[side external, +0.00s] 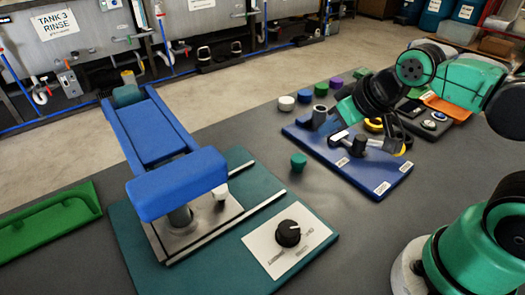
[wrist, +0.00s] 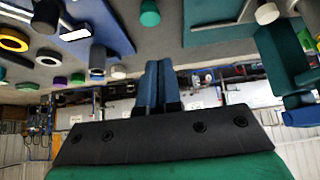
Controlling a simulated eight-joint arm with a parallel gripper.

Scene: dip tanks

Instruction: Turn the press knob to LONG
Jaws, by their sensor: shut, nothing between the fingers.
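The black press knob (side external: 288,232) sits on a white label plate (side external: 268,247) at the front of the press's teal base. Small words are printed around the knob, too small to read, and I cannot tell which one it points to. The blue press (side external: 176,184) stands behind and left of the knob. My gripper (wrist: 152,84) is shut and empty in the wrist view, its two blue-grey fingers together. In the side view my arm's end hangs over the blue board, right of and behind the knob, well apart from it. I cannot make out the knob in the wrist view.
A blue board (side external: 350,172) with a dark-handled tool and fittings lies behind and right of the knob. A green cap (side external: 298,162) stands between board and press. Several coloured caps line the back. A green tray (side external: 45,222) is at left. Bare table surrounds the knob's right side.

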